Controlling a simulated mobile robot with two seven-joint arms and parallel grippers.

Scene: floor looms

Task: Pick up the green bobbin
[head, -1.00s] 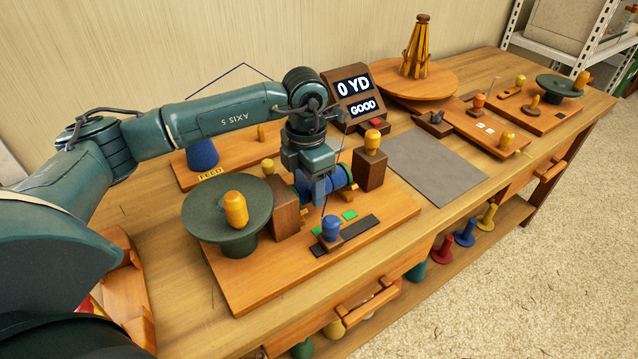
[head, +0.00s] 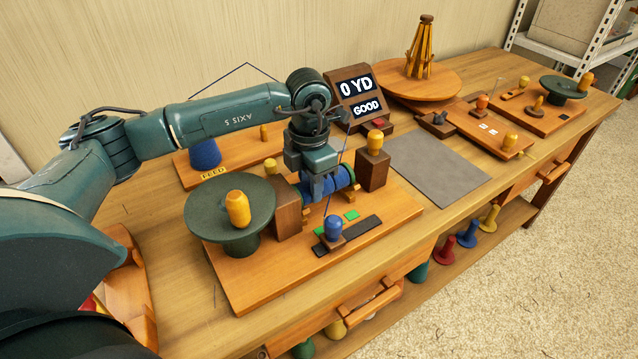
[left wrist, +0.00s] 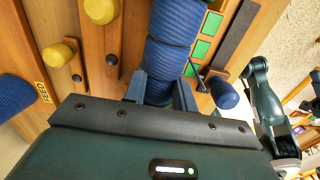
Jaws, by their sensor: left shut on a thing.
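A bobbin (head: 341,179) with green ends and blue yarn wound round it lies level between two wooden posts of the winding stand. My left gripper (head: 318,190) reaches down from above and is shut on this bobbin near its left part. In the left wrist view the blue-wound bobbin (left wrist: 170,45) runs up from between the fingers of my left gripper (left wrist: 162,90). The bobbin's left end is partly hidden by the gripper and post. A plain green bobbin (head: 302,349) stands under the bench, partly cut off. My right gripper is not in view.
A dark round plate with a yellow knob (head: 238,210) stands left of the posts. A blue knob (head: 333,228) and dark strip lie in front. Behind is a blue yarn cone (head: 205,154). The sign (head: 355,92) reads 0 YD, GOOD. A grey mat (head: 435,167) to the right is clear.

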